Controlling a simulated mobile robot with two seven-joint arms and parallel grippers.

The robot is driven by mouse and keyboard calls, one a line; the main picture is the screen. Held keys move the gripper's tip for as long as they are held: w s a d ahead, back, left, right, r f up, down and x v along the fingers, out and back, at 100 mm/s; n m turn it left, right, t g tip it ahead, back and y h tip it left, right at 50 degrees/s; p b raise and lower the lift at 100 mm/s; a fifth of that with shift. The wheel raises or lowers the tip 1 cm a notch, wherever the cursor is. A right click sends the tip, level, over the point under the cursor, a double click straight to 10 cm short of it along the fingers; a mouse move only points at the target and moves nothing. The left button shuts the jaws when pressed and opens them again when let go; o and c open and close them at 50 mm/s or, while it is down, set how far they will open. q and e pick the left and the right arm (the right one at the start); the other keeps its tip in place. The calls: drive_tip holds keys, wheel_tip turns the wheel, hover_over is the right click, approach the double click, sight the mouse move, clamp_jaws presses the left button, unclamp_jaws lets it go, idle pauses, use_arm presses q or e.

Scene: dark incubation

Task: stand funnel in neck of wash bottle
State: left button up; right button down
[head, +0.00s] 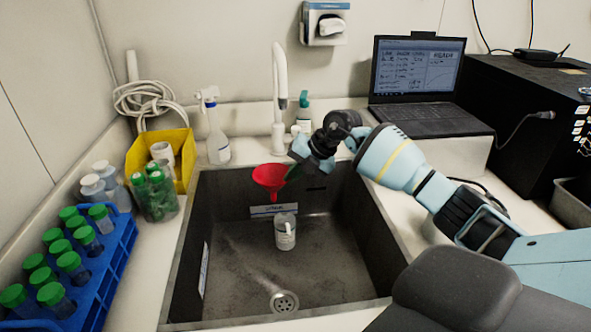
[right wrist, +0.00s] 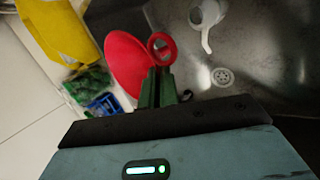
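The red funnel (head: 268,176) is in the air over the sink, wide mouth up. My right gripper (head: 293,174) comes from the right and is shut on it. In the right wrist view, the closed fingers (right wrist: 160,72) meet at the funnel's (right wrist: 124,62) small ring tab. A small clear container with a white part, apparently the wash bottle (head: 285,236), stands on the sink floor below the funnel, apart from it. It also shows in the right wrist view as a whitish shape (right wrist: 206,20); its neck is hard to make out. My left gripper is not in view.
The dark sink (head: 235,270) has a drain (head: 284,301) and raised walls. A faucet (head: 279,95) and spray bottle (head: 217,135) stand behind. A blue rack (head: 100,270) of green-capped tubes, a jar (head: 155,200) and a yellow bin (head: 182,165) line the left. A laptop (head: 420,80) is at back right.

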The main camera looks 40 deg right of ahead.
drive_tip(key=shift+w+d+f+m+t+h, duration=0.15)
drive_tip(key=shift+d+m+t+h, duration=0.15)
drive_tip(key=shift+d+m, duration=0.45)
drive_tip(key=shift+w+d+f+m+t+h, duration=0.15)
drive_tip(key=shift+d+m+h, duration=0.3)
drive_tip(key=shift+d, duration=0.55)
